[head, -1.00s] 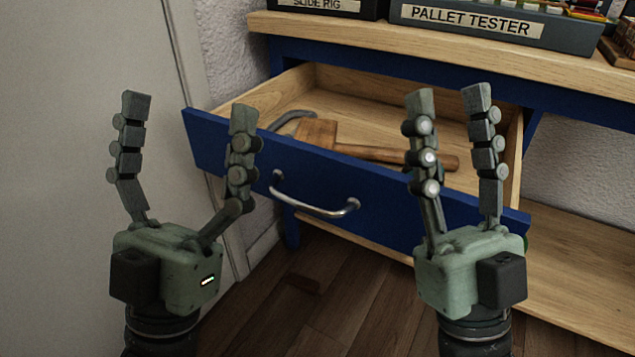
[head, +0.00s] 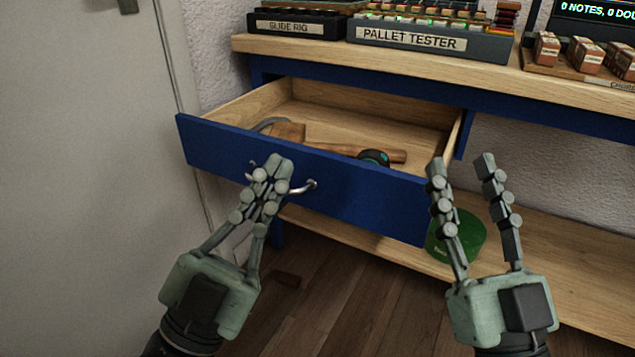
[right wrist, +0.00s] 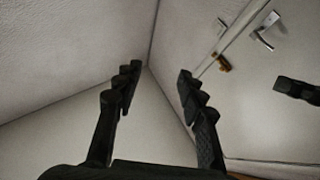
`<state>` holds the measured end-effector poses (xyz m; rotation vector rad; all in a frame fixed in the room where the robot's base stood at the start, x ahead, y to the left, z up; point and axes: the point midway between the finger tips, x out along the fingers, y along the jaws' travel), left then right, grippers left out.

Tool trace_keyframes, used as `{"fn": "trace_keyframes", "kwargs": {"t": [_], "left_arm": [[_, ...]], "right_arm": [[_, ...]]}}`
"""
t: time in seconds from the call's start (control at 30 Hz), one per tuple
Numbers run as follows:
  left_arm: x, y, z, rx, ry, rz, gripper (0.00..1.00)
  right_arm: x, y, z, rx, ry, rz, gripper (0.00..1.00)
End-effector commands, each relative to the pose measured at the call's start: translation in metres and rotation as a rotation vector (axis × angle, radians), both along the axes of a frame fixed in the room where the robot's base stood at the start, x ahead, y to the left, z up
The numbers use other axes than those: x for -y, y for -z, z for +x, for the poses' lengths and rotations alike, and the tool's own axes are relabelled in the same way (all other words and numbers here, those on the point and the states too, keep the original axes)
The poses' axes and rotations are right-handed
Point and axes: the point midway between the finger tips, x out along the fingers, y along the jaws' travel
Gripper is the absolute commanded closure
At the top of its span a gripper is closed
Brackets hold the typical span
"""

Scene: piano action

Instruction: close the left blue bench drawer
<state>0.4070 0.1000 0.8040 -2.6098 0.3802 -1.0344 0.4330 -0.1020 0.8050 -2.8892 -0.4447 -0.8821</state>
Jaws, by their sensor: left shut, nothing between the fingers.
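The left blue bench drawer (head: 360,196) stands pulled out from the bench in the head view. Its blue front has a silver handle (head: 311,186). Inside lie a wooden-handled hammer (head: 290,131) and a dark round object with a teal part (head: 373,158). My left gripper (head: 270,168) is shut and empty in front of the drawer front, covering the left part of the handle; whether it touches is unclear. My right gripper (head: 462,163) is open and empty at the drawer's right end. Its fingers also show apart in the right wrist view (right wrist: 155,75).
On the bench top (head: 420,64) stand the slide rig (head: 296,25), the pallet tester (head: 405,38) and several small boxed items (head: 583,54). A green round container (head: 462,235) sits on the lower shelf (head: 540,230). A pale door (head: 80,150) is at left.

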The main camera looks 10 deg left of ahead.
Motion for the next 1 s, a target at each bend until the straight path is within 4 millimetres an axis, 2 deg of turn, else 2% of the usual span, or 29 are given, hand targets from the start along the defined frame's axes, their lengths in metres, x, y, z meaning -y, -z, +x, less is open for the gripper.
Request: {"fn": "trace_keyframes", "kwargs": {"t": [0.07, 0.1, 0.17, 0.3, 0.4, 0.5, 0.67, 1.0], "left_arm": [[-0.005, 0.018, 0.01, -0.058, -0.104, 0.247, 1.0], [-0.01, 0.032, 0.014, -0.083, -0.158, 0.374, 1.0], [-0.021, 0.051, 0.019, -0.11, -0.231, 0.564, 1.0], [-0.053, 0.084, 0.027, -0.138, -0.371, 0.943, 1.0], [-0.07, 0.096, 0.029, -0.142, -0.427, 1.108, 1.0], [-0.079, 0.102, 0.031, -0.14, -0.454, 1.183, 1.0], [-0.077, 0.102, 0.041, -0.136, -0.463, 1.196, 1.0], [-0.057, 0.101, 0.095, -0.135, -0.462, 1.191, 1.0]], "right_arm": [[0.001, 0.02, 0.017, -0.182, 0.015, -0.068, 0.6], [0.003, 0.038, 0.023, -0.278, 0.025, -0.103, 0.6], [0.007, 0.065, 0.028, -0.421, 0.038, -0.155, 0.6], [0.022, 0.122, 0.024, -0.706, 0.068, -0.253, 0.6], [0.031, 0.148, 0.016, -0.831, 0.083, -0.293, 0.6], [0.036, 0.161, 0.011, -0.892, 0.09, -0.311, 0.6], [0.039, 0.167, 0.009, -0.92, 0.096, -0.321, 0.6], [0.05, 0.181, 0.003, -0.998, 0.116, -0.346, 0.6]]}}
